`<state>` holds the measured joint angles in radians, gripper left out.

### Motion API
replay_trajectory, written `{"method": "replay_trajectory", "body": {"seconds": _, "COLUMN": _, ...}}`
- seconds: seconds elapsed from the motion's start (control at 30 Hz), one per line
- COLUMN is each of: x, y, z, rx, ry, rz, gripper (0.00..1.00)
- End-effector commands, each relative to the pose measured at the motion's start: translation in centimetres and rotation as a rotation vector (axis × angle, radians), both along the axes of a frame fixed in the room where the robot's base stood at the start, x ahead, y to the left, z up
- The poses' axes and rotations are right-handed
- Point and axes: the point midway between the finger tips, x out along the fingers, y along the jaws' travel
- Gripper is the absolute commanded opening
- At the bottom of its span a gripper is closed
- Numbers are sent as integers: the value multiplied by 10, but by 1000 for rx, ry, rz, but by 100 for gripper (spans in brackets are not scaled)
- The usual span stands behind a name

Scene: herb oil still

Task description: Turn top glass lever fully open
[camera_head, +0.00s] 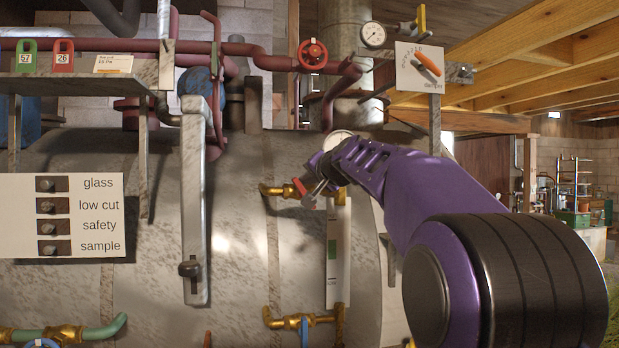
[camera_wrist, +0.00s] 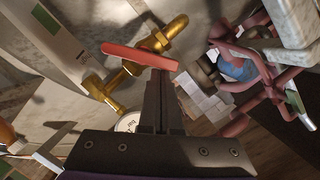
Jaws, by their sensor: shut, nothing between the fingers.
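The top glass lever (camera_head: 299,187) is a short red handle on the upper brass fitting (camera_head: 279,190) of the sight glass. In the wrist view the red lever (camera_wrist: 138,56) lies across the brass fitting (camera_wrist: 122,76), with one end right at my fingertips. My gripper (camera_head: 310,199) is just right of the lever in the head view. The fingers (camera_wrist: 160,75) are shut with nothing between them. I cannot tell whether they touch the lever. The sight glass (camera_head: 338,255) hangs below, its top partly hidden by my gripper.
The lower brass fitting (camera_head: 287,320) has a blue lever (camera_head: 304,328). A red handwheel (camera_head: 312,54) and red pipes run above. A damper plate with an orange lever (camera_head: 428,63) is at upper right.

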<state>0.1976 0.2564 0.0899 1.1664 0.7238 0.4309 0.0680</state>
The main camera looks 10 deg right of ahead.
Motion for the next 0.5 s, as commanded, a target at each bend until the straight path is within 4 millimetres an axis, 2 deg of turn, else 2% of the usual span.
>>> {"method": "replay_trajectory", "body": {"seconds": 0.5, "x": 0, "y": 9, "z": 0, "rx": -276, "ry": 1, "rz": 2, "gripper": 0}}
